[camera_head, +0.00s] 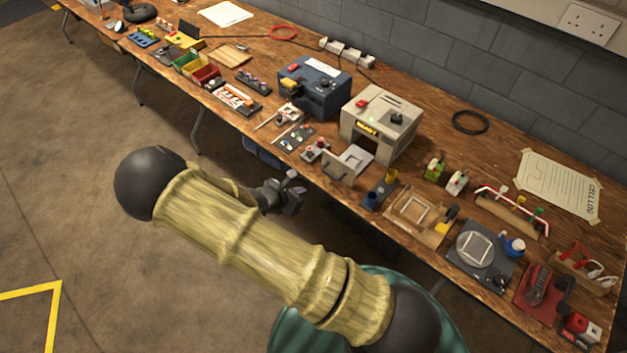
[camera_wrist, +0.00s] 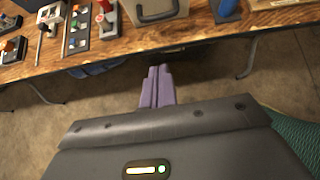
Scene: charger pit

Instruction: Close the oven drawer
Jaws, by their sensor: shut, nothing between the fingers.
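The beige oven (camera_head: 380,125) stands on the workbench, with a red button, a dark knob and a small lit yellow display. Its drawer (camera_head: 350,162) sticks out of the front toward the bench edge, so it stands open. The drawer's front with its dark handle (camera_wrist: 157,9) shows at the top of the wrist view, partly cut off. My gripper (camera_head: 297,190) is off the front edge of the bench, to the lower left of the drawer in the head view and apart from it. Its purple fingers (camera_wrist: 157,70) are together and empty, pointing toward the bench edge.
A blue-grey box unit (camera_head: 314,87) stands left of the oven. Open floor lies in front of the bench.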

